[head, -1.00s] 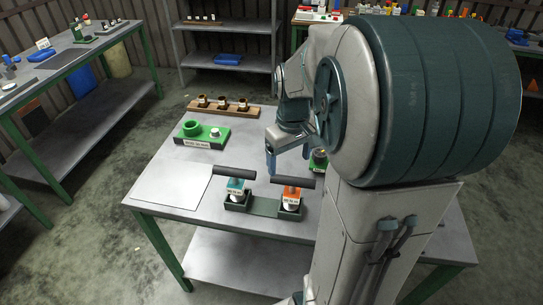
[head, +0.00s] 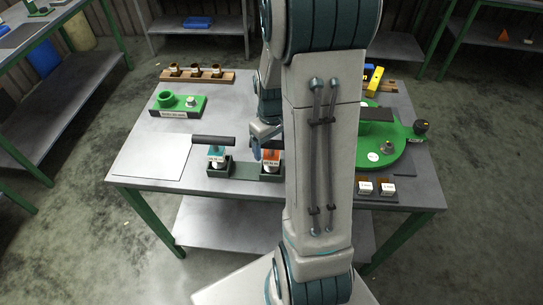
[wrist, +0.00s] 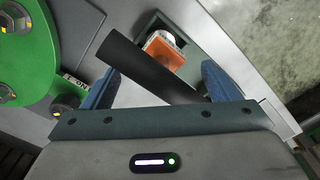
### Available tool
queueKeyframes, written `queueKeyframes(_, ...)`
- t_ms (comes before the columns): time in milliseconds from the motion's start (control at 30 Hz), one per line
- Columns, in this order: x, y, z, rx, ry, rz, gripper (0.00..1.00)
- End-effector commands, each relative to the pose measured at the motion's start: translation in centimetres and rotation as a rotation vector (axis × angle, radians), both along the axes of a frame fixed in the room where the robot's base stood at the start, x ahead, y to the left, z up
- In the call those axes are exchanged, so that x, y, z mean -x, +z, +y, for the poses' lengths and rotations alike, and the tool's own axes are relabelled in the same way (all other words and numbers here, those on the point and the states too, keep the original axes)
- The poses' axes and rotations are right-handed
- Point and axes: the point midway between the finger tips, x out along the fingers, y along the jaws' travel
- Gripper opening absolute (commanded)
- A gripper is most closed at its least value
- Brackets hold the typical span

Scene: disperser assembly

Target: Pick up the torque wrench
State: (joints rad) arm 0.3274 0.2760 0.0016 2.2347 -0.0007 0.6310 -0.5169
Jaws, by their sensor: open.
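Two T-handled tools stand upright in a dark green holder (head: 243,170) at the table's front. The left one (head: 216,153) has a teal body, the right one (head: 270,157) an orange body; both have black bar handles. The pictures do not settle which is the torque wrench. My gripper (head: 257,140) is over the orange tool and partly covers it. In the wrist view, my open gripper (wrist: 160,76) has blue fingers on either side of the orange tool's black handle (wrist: 150,65), which runs diagonally. The orange body (wrist: 164,48) shows beyond it. I see no grip on it.
A green block with a ring (head: 178,105) and a wooden rack of brown cups (head: 197,75) stand at the back left. A large green fixture (head: 393,140) and two small white-labelled blocks (head: 376,188) are at right. A flat plate (head: 150,155) lies front left.

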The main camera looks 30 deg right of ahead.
Motion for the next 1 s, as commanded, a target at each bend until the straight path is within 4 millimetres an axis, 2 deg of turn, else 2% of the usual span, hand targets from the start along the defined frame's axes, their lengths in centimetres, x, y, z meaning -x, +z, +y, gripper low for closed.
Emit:
queueKeyframes(200,0.2,-2.6,0.1,-0.001,0.000,0.003,0.82)
queueKeyframes(533,0.1,-3.3,0.1,0.000,0.000,0.000,0.82)
queueKeyframes(567,0.1,-3.3,0.1,0.000,0.000,0.000,0.79)
queueKeyframes(767,0.1,-3.3,0.1,0.000,0.000,0.000,0.24)
queueKeyframes(1000,0.1,-3.2,0.1,0.001,0.000,-0.002,0.22)
